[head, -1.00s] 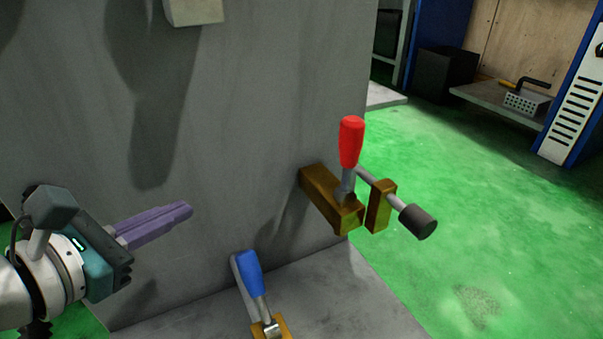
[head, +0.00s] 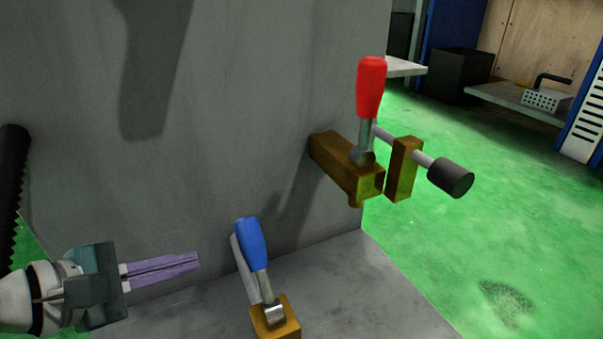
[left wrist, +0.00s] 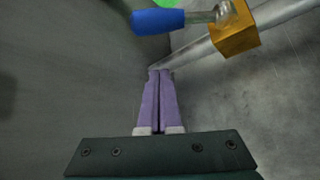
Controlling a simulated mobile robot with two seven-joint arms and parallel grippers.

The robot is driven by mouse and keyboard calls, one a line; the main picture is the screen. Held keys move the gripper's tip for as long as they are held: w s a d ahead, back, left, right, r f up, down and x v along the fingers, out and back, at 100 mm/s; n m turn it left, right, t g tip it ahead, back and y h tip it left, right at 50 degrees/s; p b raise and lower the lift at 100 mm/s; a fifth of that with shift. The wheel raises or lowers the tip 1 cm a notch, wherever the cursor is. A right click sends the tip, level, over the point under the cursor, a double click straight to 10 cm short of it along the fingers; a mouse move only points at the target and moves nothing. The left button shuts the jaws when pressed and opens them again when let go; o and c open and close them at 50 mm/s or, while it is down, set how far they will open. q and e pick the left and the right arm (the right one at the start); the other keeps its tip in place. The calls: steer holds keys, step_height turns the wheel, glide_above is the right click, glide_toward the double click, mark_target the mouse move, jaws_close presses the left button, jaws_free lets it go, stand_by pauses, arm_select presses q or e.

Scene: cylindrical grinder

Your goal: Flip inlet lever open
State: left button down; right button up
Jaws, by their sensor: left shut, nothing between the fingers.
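A blue-handled lever (head: 250,243) on a brass block (head: 275,322) stands low in the middle of the head view, its handle pointing up. It also shows at the top of the left wrist view (left wrist: 158,20). A red-handled lever (head: 370,88) stands upright on a brass fitting (head: 346,166) on the grey wall, up and to the right. I cannot tell from labels which is the inlet lever. My left gripper (head: 198,261) has purple fingers, shut and empty, left of the blue handle and apart from it. My right gripper is not in view.
The grey wall (head: 230,110) stands close behind the levers, with a grey ledge (head: 345,285) below. A grey pipe (left wrist: 285,12) rises behind the blue lever. A rod with a black knob (head: 450,177) juts right from the red lever's fitting. Green floor lies open at right.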

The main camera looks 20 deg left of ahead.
mark_target(259, 267)
arm_select(q)
steer(key=b+x, duration=0.4)
steer(key=x, duration=0.6)
steer(key=r+p, duration=0.1)
steer(key=s+d+r+p, duration=0.1)
steer(key=p, duration=0.1)
steer(key=s+d+r+p, duration=0.1)
steer(key=shift+r+p, duration=0.2)
steer(key=shift+p, duration=0.1)
steer(key=shift+r, duration=0.1)
